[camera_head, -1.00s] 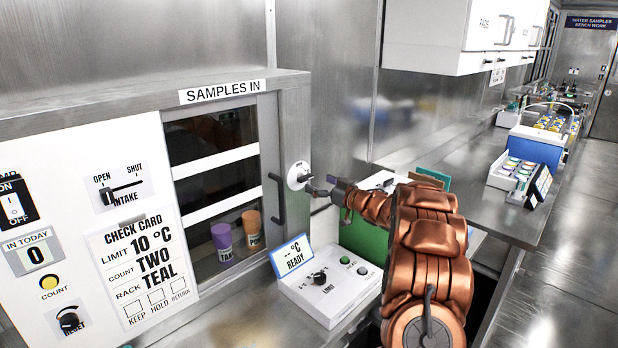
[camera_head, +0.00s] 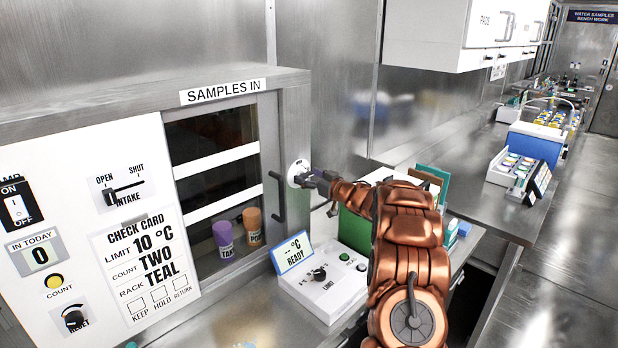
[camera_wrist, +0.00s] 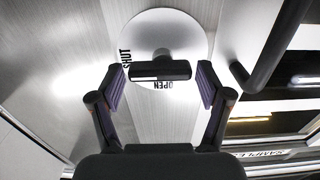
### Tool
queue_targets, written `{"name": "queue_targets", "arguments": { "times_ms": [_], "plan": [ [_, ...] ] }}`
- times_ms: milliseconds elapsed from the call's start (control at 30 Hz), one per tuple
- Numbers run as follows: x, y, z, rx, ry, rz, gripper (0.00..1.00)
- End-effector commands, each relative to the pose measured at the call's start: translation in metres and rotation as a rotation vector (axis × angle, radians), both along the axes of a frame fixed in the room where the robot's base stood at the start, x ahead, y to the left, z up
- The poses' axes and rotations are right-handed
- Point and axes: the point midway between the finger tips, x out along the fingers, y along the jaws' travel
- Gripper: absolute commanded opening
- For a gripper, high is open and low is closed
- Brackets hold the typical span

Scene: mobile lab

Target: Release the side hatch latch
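The latch is a dark bar knob (camera_wrist: 160,70) on a round white plate (camera_wrist: 180,30) marked SHUT and OPEN. In the wrist view the bar lies crosswise, its left end near SHUT, with OPEN just below it. In the head view the plate (camera_head: 298,170) sits on the metal wall right of the hatch window, partly hidden by my gripper. My gripper (camera_head: 310,179) is at the plate. In the wrist view its fingers (camera_wrist: 160,84) are apart, one at each end of the bar, with small gaps showing. The hatch (camera_head: 209,173), under the SAMPLES IN sign, appears closed.
A dark pull handle (camera_head: 280,197) stands close left of the plate and also shows in the wrist view (camera_wrist: 268,60). A white READY control box (camera_head: 328,290) and a green panel (camera_head: 355,229) are below my arm. Purple and orange containers (camera_head: 223,238) stand behind the window.

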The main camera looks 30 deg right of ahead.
Motion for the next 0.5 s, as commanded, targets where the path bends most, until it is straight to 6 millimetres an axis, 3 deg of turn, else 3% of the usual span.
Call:
{"name": "queue_targets", "arguments": {
  "times_ms": [67,400,500],
  "plan": [
    [-0.0001,-0.0001,0.0,0.0,0.0,0.0,0.65],
    [-0.0002,-0.0004,-0.0001,0.0,0.0,-0.001,0.3],
    [-0.0002,-0.0005,-0.0003,-0.002,0.0,-0.001,0.3]
  ]
}}
